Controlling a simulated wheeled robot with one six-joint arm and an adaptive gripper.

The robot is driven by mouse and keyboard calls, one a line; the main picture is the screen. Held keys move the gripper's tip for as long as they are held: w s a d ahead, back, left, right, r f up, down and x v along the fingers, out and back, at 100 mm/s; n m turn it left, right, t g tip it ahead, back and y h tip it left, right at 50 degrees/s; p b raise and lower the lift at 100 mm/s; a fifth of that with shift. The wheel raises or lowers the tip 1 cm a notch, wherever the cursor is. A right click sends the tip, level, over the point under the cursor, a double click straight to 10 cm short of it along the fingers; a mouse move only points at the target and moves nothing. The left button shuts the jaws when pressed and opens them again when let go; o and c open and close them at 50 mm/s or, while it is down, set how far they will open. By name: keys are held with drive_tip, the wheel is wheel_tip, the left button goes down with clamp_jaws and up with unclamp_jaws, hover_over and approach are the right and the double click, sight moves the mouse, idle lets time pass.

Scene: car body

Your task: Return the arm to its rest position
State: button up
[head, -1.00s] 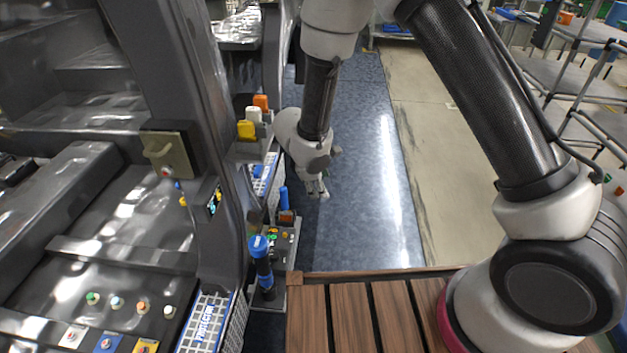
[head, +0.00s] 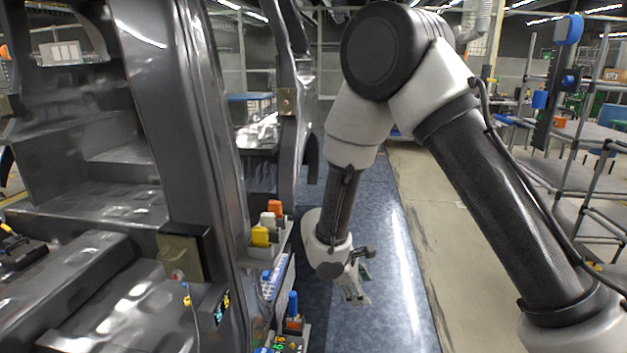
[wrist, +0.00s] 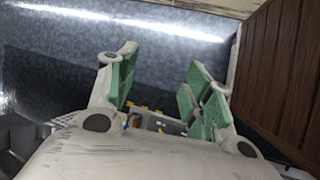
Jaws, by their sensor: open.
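My gripper (head: 357,287) hangs at the end of my arm above the blue-grey floor, to the right of the car body (head: 178,130). In the wrist view my gripper (wrist: 160,97) shows its green-padded fingers spread apart. Nothing is held between them. The arm is bent, with its elbow high and the forearm pointing down.
A shelf on the car body's side holds a yellow block (head: 260,237), a white block (head: 267,219) and an orange block (head: 275,207). A control box (head: 287,342) sits below. Metal racks (head: 590,150) stand at right. A wooden slatted surface (wrist: 280,70) shows in the wrist view.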

drive_tip(key=s+d+r+m+y, duration=0.1)
drive_tip(key=s+d+r+m, duration=0.4)
drive_tip(key=r, duration=0.5)
drive_tip(key=s+d+r+m+t+y, duration=0.1)
drive_tip(key=s+d+r+m, duration=0.4)
drive_tip(key=s+d+r, duration=0.5)
drive_tip(key=s+d+r+m+y, duration=0.3)
drive_tip(key=s+d+r+m, duration=0.2)
drive_tip(key=s+d+r, duration=0.2)
wheel_tip(320, 180, up, 5)
drive_tip(key=shift+s+d+f+t, duration=0.15)
drive_tip(key=shift+s+d+t, duration=0.25)
drive_tip(key=shift+d, duration=0.6)
